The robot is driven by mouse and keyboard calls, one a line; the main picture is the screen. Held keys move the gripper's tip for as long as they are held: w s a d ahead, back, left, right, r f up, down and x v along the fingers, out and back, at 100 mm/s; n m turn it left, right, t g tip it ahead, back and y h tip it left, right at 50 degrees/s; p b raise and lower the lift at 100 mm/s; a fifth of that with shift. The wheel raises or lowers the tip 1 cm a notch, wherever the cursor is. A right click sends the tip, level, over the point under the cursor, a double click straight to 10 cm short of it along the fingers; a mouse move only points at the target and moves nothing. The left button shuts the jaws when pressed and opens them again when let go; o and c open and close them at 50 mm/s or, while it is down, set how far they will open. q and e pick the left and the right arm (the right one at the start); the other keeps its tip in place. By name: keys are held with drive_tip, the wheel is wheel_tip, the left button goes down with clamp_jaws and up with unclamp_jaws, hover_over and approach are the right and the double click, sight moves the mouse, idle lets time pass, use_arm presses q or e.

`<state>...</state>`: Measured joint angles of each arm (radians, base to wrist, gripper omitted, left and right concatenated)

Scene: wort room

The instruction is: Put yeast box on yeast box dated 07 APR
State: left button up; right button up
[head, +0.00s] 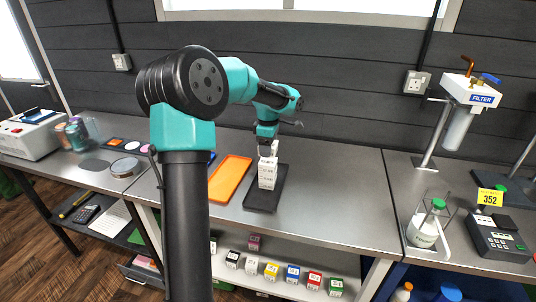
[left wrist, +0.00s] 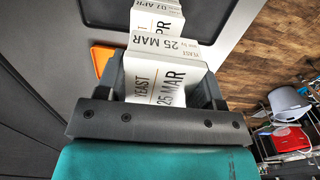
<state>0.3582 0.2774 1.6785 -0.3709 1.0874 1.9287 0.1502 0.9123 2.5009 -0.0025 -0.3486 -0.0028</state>
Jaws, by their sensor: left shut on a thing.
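My left gripper (head: 268,152) points down over the dark tray (head: 263,198) on the steel bench. It is shut on a white yeast box (left wrist: 168,84) marked 25 MAR, which fills the space between the fingers in the left wrist view. The white box marked 07 APR (left wrist: 158,6) shows just beyond it in that view, partly cut off by the frame's top edge. In the head view the white boxes (head: 267,174) stand as one upright column on the tray, and I cannot tell whether the held box touches the one below. My right gripper is not in view.
Small coloured boxes (head: 271,271) stand on the shelf below. A filter unit (head: 470,92) and a green-capped bottle (head: 427,226) stand at right. The bench right of the tray is clear.

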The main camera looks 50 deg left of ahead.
sight(268, 160)
use_arm(q)
drive_tip(key=shift+w+a, duration=0.25)
drive_tip(key=shift+a, duration=0.05)
drive_tip(key=shift+f, duration=1.8)
drive_tip(key=shift+f, duration=0.1)
drive_tip(key=o, duration=0.9)
drive_tip(key=shift+o, duration=0.2)
wheel_tip(268, 160, up, 12)
drive_tip(key=shift+r, duration=0.15)
drive_tip(key=shift+d, duration=0.1)
